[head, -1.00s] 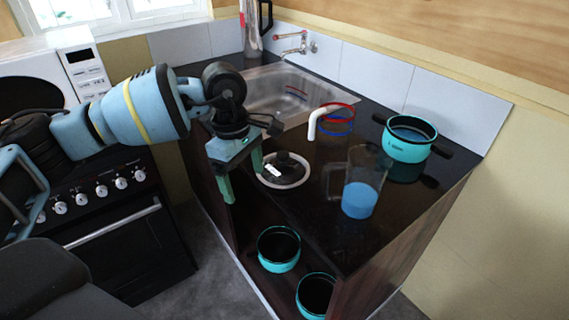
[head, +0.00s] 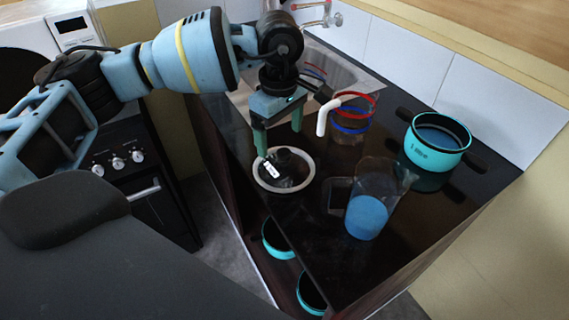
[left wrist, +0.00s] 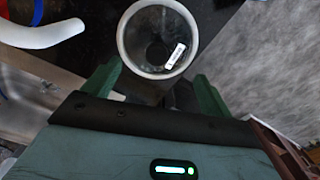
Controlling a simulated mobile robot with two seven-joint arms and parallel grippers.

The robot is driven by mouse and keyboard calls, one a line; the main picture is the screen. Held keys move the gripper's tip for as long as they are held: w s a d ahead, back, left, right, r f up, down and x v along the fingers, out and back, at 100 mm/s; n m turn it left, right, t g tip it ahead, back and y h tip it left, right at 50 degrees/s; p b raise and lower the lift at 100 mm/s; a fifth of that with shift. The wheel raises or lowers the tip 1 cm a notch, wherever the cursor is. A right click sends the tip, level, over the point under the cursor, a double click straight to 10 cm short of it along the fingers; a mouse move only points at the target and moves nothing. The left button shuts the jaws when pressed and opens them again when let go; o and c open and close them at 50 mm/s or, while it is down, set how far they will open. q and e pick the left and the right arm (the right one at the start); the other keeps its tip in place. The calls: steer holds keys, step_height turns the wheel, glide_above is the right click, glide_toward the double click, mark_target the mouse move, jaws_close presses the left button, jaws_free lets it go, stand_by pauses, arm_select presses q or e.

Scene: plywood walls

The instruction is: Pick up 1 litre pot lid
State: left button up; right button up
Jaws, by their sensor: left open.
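The pot lid (head: 284,170) lies on the black countertop, a round glass lid with a pale rim, a dark knob and a small white label. It also shows in the left wrist view (left wrist: 146,29), just beyond the fingertips. My left gripper (head: 279,143) is open and empty, with green fingers pointing down above and beside the lid; whether a finger touches it I cannot tell. In the left wrist view the two fingers (left wrist: 155,78) are spread below the lid. A turquoise pot (head: 436,147) marked 1 litre stands at the right on the counter. My right gripper is not in view.
A clear jug with blue liquid (head: 367,216) stands right of the lid. A cup with red and blue bands and a white handle (head: 350,116) stands behind it. The sink (head: 318,68) is at the back. Turquoise pots (head: 277,243) sit below in the open cabinet.

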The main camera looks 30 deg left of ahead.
mark_target(284, 152)
arm_select(q)
steer(key=shift+w+f, duration=0.2)
steer(key=shift+f, duration=0.65)
steer(key=shift+d+f, duration=0.15)
steer(key=shift+f, duration=1.1)
steer(key=shift+d+f, duration=0.15)
steer(key=shift+f, duration=1.1)
steer(key=shift+c, duration=0.5)
